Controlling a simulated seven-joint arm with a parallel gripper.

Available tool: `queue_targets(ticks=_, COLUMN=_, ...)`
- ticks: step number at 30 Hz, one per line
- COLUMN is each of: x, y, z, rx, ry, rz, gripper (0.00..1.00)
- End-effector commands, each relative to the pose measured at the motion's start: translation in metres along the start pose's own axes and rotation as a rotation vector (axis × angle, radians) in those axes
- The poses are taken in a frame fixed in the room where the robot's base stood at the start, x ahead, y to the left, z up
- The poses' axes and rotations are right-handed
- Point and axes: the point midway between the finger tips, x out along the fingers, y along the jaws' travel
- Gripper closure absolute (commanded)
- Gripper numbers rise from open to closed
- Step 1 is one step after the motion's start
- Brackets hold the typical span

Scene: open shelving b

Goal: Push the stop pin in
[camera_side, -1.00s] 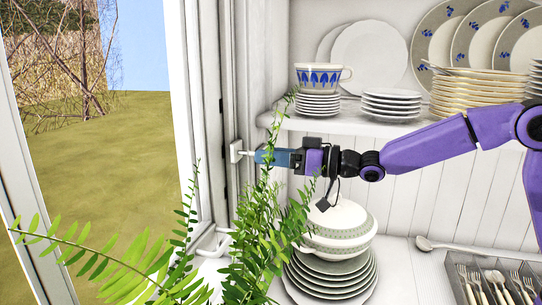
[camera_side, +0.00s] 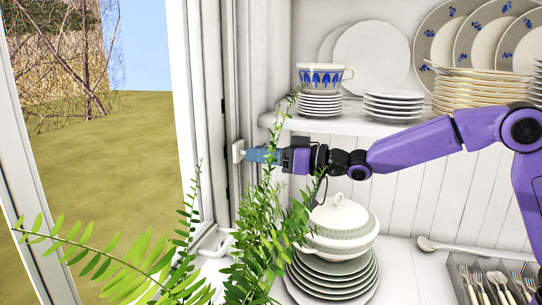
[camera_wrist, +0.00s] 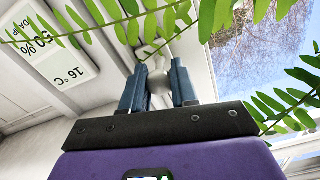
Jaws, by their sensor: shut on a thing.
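The stop pin has a pale rounded knob (camera_wrist: 157,80), which shows between the two blue fingers in the wrist view. Its white block (camera_side: 238,150) is fixed on the window frame in the side view. My gripper (camera_side: 252,155) reaches in from the right, roughly level, with its fingertips close against the block. It also shows in the wrist view (camera_wrist: 158,68), shut on the stop pin. The fingers hide most of the pin in the side view, so how deep it sits cannot be told.
A leafy plant (camera_side: 262,235) stands in front of my gripper and partly covers it. Below are a lidded tureen (camera_side: 340,222) and stacked plates (camera_side: 335,280). The shelf (camera_side: 370,126) above holds a cup (camera_side: 322,76) and dishes. A display (camera_wrist: 50,45) hangs at left in the wrist view.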

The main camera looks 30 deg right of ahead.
Motion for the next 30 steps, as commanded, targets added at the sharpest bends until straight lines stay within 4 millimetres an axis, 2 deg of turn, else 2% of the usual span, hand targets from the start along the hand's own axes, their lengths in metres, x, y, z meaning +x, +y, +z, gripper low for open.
queue_targets(ticks=10, x=0.005, y=0.000, z=0.000, rx=0.000, ry=0.000, rz=0.001, gripper=1.00)
queue_targets(ticks=11, x=0.005, y=0.000, z=0.000, rx=0.000, ry=0.000, rz=0.000, gripper=0.68)
queue_targets(ticks=13, x=0.005, y=0.000, z=0.000, rx=0.000, ry=0.001, rz=0.000, gripper=0.46)
queue_targets(ticks=23, x=0.003, y=0.000, z=0.000, rx=0.000, ry=0.000, rz=0.000, gripper=0.46)
queue_targets(ticks=26, x=-0.003, y=0.000, z=-0.001, rx=0.000, ry=0.001, rz=0.000, gripper=0.46)
queue_targets(ticks=30, x=-0.020, y=0.000, z=-0.001, rx=-0.001, ry=0.000, rz=0.001, gripper=0.46)
